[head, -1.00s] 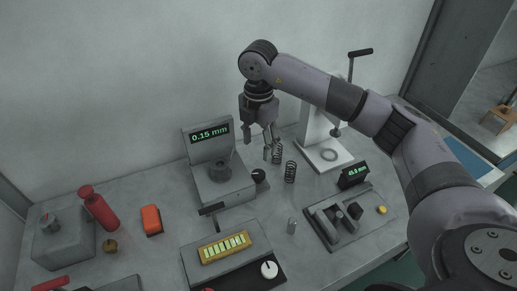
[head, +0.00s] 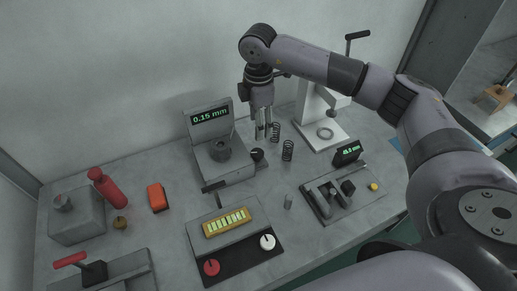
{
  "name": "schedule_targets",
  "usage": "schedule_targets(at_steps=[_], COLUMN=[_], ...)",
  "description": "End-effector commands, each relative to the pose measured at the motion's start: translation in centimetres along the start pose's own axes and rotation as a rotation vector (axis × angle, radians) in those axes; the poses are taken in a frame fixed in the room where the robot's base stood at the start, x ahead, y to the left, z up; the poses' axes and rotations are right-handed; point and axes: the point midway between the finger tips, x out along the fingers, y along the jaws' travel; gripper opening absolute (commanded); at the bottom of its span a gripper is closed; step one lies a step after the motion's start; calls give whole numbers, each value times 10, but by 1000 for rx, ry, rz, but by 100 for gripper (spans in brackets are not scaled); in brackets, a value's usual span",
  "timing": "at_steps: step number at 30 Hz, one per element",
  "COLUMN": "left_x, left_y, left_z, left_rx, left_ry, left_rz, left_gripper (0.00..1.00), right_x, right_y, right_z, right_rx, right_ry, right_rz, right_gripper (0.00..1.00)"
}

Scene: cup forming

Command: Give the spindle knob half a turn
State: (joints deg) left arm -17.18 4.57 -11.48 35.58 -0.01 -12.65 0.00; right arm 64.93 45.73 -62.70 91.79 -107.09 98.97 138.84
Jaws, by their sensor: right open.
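The grey gauge unit (head: 227,170) stands mid-bench with a display (head: 209,117) reading 0.15 mm and a dark round part on its top. A black knob (head: 257,154) sticks out from its right side; I take it as the spindle knob. My right gripper (head: 263,137) points down just above and slightly right of this knob. It is open and empty, its fingers narrowly apart. It appears apart from the knob, though the exact gap is hard to judge. My left gripper is not in view.
Two dark springs, one of them nearer (head: 288,150), stand right of the gripper. A white press (head: 325,134) is behind them. A panel with a white knob (head: 267,242) and a red knob (head: 211,267) is in front.

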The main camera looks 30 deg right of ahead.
Motion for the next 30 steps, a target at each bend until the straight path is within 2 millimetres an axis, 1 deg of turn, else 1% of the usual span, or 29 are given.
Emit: schedule_targets(at_steps=[1, 9, 12, 16, 18, 22, 30], left_x=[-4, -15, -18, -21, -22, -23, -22], left_y=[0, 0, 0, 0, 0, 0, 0], left_z=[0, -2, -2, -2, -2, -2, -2], left_rx=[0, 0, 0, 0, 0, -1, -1], left_ry=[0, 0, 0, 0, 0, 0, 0], left_rz=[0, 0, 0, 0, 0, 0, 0], left_gripper=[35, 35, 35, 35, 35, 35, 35], right_x=[10, 70, 90, 111, 120, 129, 132], right_y=[-1, -1, -1, -1, 0, 0, 0], right_z=[0, 0, 0, 0, -1, 0, 0], right_rx=[0, -1, -3, -2, -3, -3, -4], right_ry=[-1, -1, 0, -1, 1, 1, 0], right_rz=[-5, -3, -4, -2, -2, 1, 2], right_gripper=[54, 54, 54, 54, 54, 54, 54])
